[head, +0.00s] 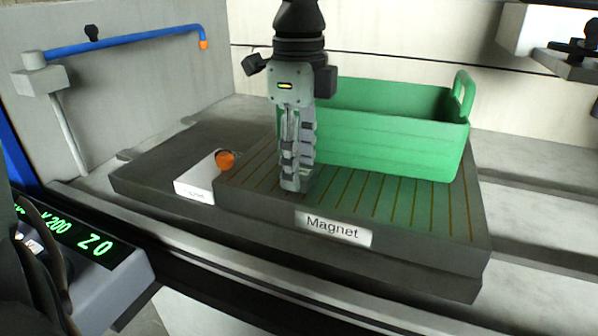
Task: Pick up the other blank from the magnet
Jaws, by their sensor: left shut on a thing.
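The magnet (400,221) is a dark block with a striped top, lying in the middle of the view with a "Magnet" label on its front. My left gripper (296,183) points straight down over the front-left part of its striped top. Its fingers are shut, with the tips at or just above the surface; I cannot tell if they touch it. The blank between the fingers is hidden by them, so its shape does not show. No other blank shows on the bare striped top. My right gripper is not in view.
A green crate (400,150) with a raised handle stands behind and right of my left gripper, close to it. A blue pipe (125,41) and a digital readout (85,243) are at left.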

